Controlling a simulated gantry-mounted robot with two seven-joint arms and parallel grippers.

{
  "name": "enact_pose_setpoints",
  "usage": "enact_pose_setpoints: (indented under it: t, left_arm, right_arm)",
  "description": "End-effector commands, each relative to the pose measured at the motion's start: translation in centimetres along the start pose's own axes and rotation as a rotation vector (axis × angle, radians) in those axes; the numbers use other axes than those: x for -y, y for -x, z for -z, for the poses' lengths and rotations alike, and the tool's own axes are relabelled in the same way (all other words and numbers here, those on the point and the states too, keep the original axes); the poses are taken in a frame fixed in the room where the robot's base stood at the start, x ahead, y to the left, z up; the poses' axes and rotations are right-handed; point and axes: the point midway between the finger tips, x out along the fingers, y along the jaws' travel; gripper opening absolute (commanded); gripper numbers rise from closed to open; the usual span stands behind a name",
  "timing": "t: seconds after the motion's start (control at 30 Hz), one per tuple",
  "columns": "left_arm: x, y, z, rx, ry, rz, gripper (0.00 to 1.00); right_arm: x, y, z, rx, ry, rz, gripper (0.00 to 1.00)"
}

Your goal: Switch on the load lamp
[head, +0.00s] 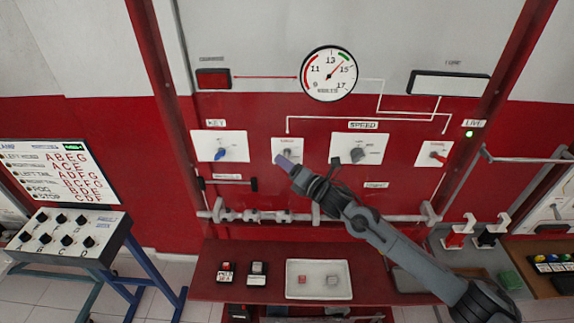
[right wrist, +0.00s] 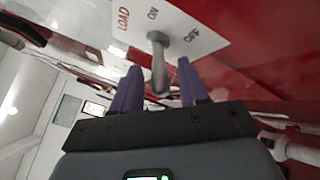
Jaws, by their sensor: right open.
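The load switch is a grey lever (right wrist: 159,68) on a white plate (right wrist: 200,30) marked LOAD, ON and OFF in the right wrist view. In the head view its plate (head: 280,145) is on the red panel. My right gripper (right wrist: 155,85), with purple fingers, is open, one finger on each side of the lever's end. Contact cannot be told. In the head view the gripper (head: 284,162) partly covers the switch. A white rectangular lamp (head: 450,84) at the panel's upper right looks unlit; its small label is hard to read. My left gripper is not in view.
A blue key switch (head: 220,154) is left of the load switch, and a grey speed knob (head: 357,155) and a red switch (head: 438,155) are right. A rail (head: 265,216) runs below. A white tray (head: 318,265) is on the red shelf. A green light (head: 469,134) glows under LIVE.

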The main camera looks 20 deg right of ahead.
Motion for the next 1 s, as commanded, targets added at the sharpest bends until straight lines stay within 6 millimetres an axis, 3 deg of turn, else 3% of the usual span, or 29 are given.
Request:
enact_pose_setpoints:
  t: [0.27, 0.57, 0.83, 1.0]
  left_arm:
    - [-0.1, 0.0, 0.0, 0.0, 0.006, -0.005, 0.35]
    - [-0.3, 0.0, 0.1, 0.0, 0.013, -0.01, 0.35]
    - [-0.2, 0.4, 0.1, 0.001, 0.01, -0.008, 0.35]
    - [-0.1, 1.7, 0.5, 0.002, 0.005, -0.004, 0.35]
  right_arm:
    - [0.0, -0.1, 0.1, -0.001, 0.0, 0.0, 0.43]
    - [0.0, -0.1, 0.1, -0.001, 0.0, 0.001, 0.0]
    - [-0.1, -0.1, -0.1, -0.007, -0.007, 0.009, 0.0]
    - [-0.6, 0.0, -0.4, -0.031, -0.043, 0.04, 0.0]
